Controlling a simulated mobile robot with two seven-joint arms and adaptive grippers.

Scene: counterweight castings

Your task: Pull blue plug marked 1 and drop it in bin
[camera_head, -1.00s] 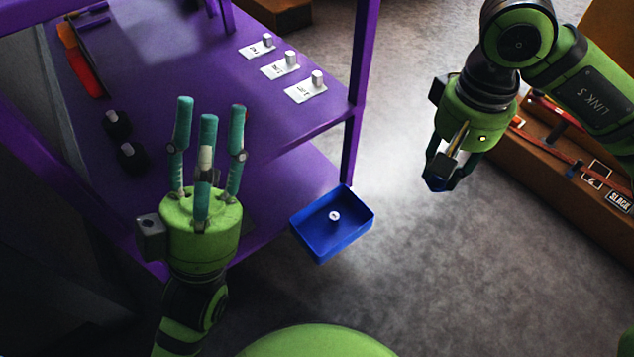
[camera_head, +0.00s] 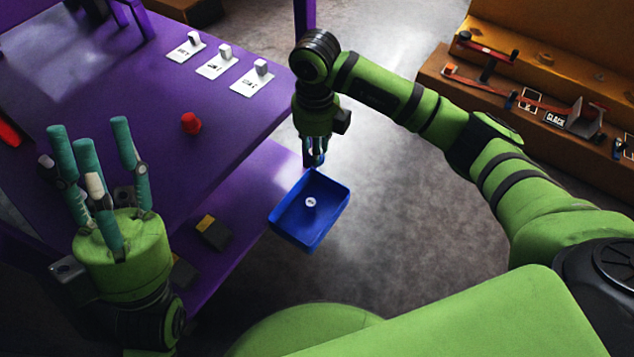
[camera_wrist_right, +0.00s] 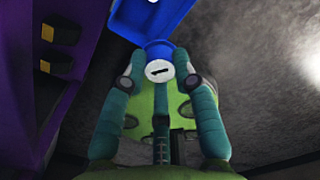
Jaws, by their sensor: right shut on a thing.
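My right gripper (camera_head: 316,157) is above the far edge of the blue bin (camera_head: 334,218). In the right wrist view it is shut on the blue plug (camera_wrist_right: 158,49), with fingers on both sides. The plug's round white face (camera_wrist_right: 159,71) carries a dark mark that looks like a 1. The bin (camera_wrist_right: 145,14) shows just beyond the plug there. In the head view the plug is mostly hidden by the fingers. A small white round thing (camera_head: 310,202) with a mark lies in the bin. My left gripper (camera_head: 91,135) is open and empty, fingers up, at the left.
A purple bench (camera_head: 130,80) holds several white cards (camera_head: 217,68) with grey knobs and a red knob (camera_head: 191,123). A black-and-yellow block (camera_head: 213,231) sits on its lower shelf. A brown rack (camera_head: 490,95) with red straps stands at right. Grey floor is open between.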

